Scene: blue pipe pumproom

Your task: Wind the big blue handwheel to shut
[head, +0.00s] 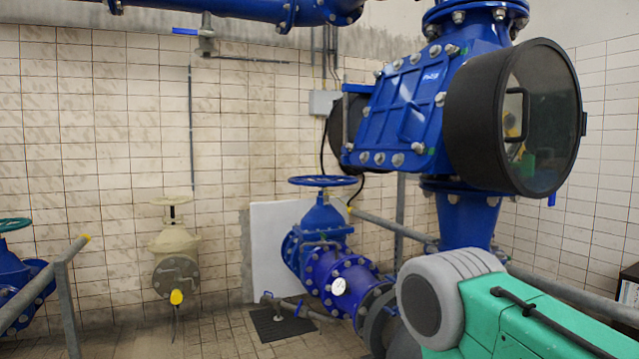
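The big blue handwheel (323,181) sits level on top of a blue valve (322,230) near the middle of the head view. It is seen almost edge-on, with its rim and hub showing. Nothing touches it. The valve stands on a blue pipe that runs down toward the lower right. Whether the valve is open or shut cannot be told from here. Neither gripper is in view.
A large blue housing (405,110) with a black round window (540,118) hangs at upper right. A cream valve (174,250) and a teal handwheel (14,224) are at left. Grey railings (66,300) stand in front. A green and grey body fills the lower right.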

